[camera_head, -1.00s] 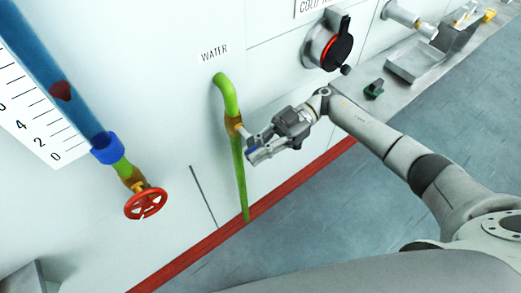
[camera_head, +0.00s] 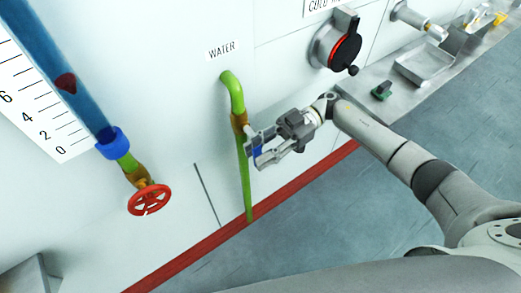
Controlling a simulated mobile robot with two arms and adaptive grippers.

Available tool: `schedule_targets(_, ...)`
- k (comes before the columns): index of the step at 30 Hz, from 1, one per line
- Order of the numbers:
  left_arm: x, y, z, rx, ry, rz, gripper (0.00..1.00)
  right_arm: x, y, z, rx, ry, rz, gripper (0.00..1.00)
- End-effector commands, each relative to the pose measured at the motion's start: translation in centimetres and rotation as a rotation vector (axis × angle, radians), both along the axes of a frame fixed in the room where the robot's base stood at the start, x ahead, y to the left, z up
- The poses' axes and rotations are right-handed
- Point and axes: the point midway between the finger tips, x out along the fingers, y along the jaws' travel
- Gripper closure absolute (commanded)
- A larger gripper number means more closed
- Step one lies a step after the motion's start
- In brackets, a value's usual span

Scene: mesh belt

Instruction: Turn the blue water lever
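The blue water lever (camera_head: 257,152) is on the brass valve (camera_head: 239,123) of the green pipe (camera_head: 244,180), below the WATER label (camera_head: 222,50). Only a small blue part of it shows; the gripper covers some of it. My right gripper (camera_head: 258,148) is at the lever, its two fingers apart, with the blue part between them. I cannot tell whether the fingers touch it. My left gripper is not in view.
A red handwheel (camera_head: 149,199) sits below a blue tube (camera_head: 65,75) with a scale at left. A black and red round knob (camera_head: 343,52) and a metal ledge (camera_head: 400,85) are at upper right. Grey floor (camera_head: 330,220) is open below.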

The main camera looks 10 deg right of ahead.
Motion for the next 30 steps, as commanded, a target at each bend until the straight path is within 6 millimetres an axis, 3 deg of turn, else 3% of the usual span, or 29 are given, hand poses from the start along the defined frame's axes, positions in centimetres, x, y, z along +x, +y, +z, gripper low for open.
schedule_targets(8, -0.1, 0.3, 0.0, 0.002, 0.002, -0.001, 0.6, 0.4, -0.8, 0.1, -0.002, -0.001, 0.0, 0.7)
schedule_targets(21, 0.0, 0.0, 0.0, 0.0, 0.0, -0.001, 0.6, 3.6, -8.5, 1.0, -0.001, -0.001, -0.003, 0.7)
schedule_targets(30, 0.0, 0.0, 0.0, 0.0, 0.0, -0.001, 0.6, 4.5, -10.8, 1.2, 0.0, 0.0, 0.0, 0.7)
